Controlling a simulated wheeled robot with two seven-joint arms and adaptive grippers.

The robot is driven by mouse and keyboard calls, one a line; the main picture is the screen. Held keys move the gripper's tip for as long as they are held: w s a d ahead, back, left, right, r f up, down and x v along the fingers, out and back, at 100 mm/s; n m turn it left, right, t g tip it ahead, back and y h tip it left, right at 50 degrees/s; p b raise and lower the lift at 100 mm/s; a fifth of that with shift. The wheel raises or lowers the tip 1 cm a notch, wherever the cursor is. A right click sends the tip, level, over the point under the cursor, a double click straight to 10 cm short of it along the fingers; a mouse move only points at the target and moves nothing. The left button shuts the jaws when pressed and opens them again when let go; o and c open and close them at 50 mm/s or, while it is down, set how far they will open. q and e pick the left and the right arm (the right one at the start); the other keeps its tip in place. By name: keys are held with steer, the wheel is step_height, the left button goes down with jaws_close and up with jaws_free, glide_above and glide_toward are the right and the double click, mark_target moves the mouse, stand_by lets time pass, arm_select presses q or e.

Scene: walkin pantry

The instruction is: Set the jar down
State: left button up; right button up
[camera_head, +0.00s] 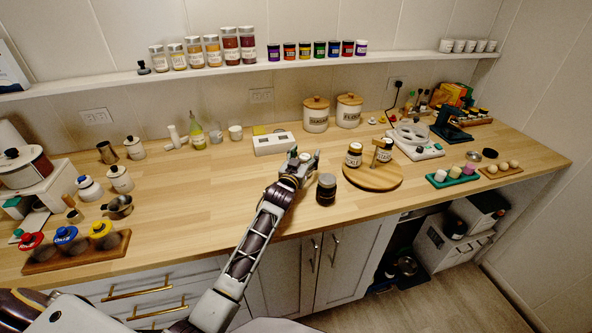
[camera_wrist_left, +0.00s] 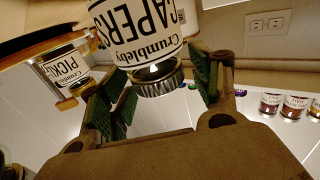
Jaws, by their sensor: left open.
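A dark jar (camera_head: 326,188) stands upright on the wooden counter, left of the round wooden turntable. In the left wrist view, which shows things upside down, a capers jar (camera_wrist_left: 140,35) with a white label and a ribbed lid appears between the finger pads; it looks like this same jar. Its base is cut off there. My left gripper (camera_head: 306,158) is beside the jar, up and to its left in the head view. It is open, with its green-padded fingers (camera_wrist_left: 160,95) spread. I cannot tell how far the jar sits between them. My right gripper is not in view.
The wooden turntable (camera_head: 372,180) to the right carries a pickle jar (camera_head: 354,155) and another jar (camera_head: 384,151). A white scale-like box (camera_head: 273,144) and two lidded canisters (camera_head: 316,116) stand behind. The counter (camera_head: 220,200) left of my gripper is clear.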

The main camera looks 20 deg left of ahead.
mark_target(303, 161)
arm_select(q)
steer(key=shift+s+f, duration=0.1)
steer(key=shift+f, duration=0.25)
steer(key=shift+s+f, duration=0.1)
steer(key=shift+s, duration=0.15)
steer(key=shift+s+r, duration=0.2)
steer(key=shift+s, duration=0.95)
steer(key=shift+s+a+r, duration=0.15)
steer(key=shift+s, duration=2.4)
steer(key=shift+s+a+r, duration=0.1)
steer(key=shift+s+r, duration=0.05)
steer(key=shift+s, duration=1.7)
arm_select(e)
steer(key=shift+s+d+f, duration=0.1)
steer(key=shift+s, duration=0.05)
arm_select(q)
steer(key=shift+s, duration=0.1)
